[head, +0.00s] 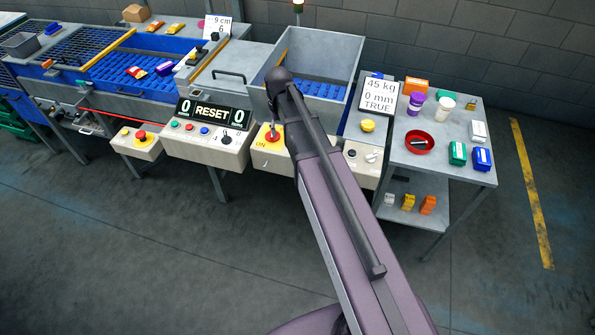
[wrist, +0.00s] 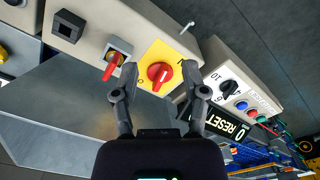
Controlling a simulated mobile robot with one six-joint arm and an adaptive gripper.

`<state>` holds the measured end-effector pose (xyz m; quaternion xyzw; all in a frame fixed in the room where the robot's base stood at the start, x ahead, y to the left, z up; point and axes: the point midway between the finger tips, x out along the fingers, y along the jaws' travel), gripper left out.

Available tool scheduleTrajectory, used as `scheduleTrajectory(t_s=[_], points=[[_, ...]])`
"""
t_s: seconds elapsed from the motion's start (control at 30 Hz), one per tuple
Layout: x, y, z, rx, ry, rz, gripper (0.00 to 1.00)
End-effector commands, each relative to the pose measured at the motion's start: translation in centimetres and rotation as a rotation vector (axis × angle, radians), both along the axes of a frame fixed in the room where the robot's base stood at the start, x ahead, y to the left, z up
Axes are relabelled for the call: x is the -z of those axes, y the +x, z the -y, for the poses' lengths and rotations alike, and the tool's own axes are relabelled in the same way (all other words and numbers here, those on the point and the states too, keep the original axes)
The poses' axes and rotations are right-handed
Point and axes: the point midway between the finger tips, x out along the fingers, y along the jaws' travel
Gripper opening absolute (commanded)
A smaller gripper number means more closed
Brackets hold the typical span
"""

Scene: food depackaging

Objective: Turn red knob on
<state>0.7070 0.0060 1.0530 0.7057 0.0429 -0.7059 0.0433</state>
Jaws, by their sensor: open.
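The red knob (wrist: 160,73) sits on a yellow square plate (wrist: 150,60) on a cream control box (wrist: 75,8). In the wrist view, "0" and "1" marks show on the plate. In the head view, the red knob (head: 273,137) is partly hidden by my arm, with "ON" lettering below it. My gripper (wrist: 159,67) is open, with one finger on each side of the knob in the wrist view. Nothing is between the fingers except the knob below them. I cannot tell whether either finger touches it.
Beside the knob is a red-handled switch (wrist: 113,62) on a grey plate, close to the left finger. The RESET box (head: 208,140) with a black selector (wrist: 230,90) stands next to it. A side table (head: 445,165) with several items is at the right.

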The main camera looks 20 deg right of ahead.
Motion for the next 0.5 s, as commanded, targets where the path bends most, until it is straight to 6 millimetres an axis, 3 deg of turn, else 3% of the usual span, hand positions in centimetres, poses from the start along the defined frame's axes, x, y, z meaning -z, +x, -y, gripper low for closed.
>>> scheduleTrajectory(t_s=[0.03, 0.5], points=[[0.2, -1.1, 0.0, 0.005, 0.0, 0.0, 0.57], [0.9, -7.7, 0.4, 0.052, 0.0, 0.0, 0.57]])
